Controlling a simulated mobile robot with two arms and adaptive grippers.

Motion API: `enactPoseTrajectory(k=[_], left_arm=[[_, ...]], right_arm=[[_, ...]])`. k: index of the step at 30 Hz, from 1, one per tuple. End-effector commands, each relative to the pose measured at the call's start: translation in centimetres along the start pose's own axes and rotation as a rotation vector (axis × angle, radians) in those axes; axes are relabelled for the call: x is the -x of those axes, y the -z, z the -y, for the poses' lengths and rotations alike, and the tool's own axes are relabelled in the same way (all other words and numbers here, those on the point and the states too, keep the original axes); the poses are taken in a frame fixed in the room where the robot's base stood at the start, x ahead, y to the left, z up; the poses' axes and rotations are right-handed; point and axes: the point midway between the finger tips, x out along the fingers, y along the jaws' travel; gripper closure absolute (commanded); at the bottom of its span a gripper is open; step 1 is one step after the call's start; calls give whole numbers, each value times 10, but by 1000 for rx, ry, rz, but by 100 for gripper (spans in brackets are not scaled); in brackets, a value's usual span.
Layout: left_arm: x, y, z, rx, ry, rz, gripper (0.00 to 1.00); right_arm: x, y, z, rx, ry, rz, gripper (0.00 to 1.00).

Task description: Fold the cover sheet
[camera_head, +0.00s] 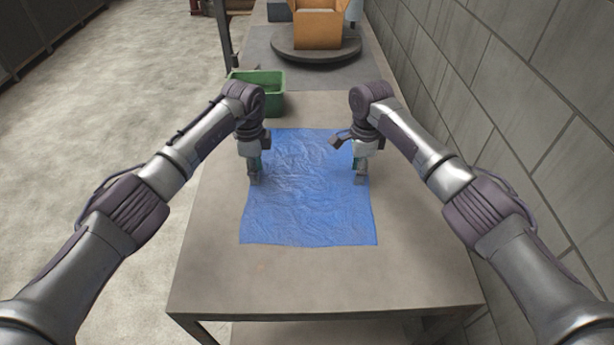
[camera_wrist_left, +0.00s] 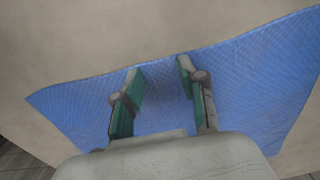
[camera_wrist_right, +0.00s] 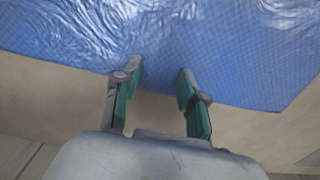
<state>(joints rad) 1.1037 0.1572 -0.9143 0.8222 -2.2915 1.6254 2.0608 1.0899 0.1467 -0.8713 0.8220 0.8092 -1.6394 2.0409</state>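The blue cover sheet (camera_head: 308,205) lies spread out and wrinkled on the grey table, roughly rectangular. My left gripper (camera_head: 254,180) is over its left edge, and my right gripper (camera_head: 360,178) is over its right edge. Both point down. In the left wrist view, the sheet (camera_wrist_left: 255,85) lies below the parted fingers of the left gripper (camera_wrist_left: 160,70), close to an edge. In the right wrist view, the fingers of the right gripper (camera_wrist_right: 158,76) are apart, with the sheet edge (camera_wrist_right: 235,60) below them. I cannot tell whether the fingertips touch the sheet.
The table (camera_head: 320,282) is bare in front of the sheet. A green bin (camera_head: 268,80) stands behind the sheet at the back left. Farther back, an orange box-like object (camera_head: 320,28) sits on a dark round stand (camera_head: 316,55). A block wall (camera_head: 510,90) runs along the right side.

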Motion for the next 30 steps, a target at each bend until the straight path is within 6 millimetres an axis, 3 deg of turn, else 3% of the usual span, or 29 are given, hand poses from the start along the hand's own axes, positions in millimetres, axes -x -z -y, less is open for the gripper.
enactPoseTrajectory(k=[13,30], left_arm=[[-2,0,-1,0,-2,1,100],[-3,0,-1,1,-4,1,100]], right_arm=[[-2,0,-1,-1,-2,-1,99],[-4,1,-1,-1,-4,-2,100]])
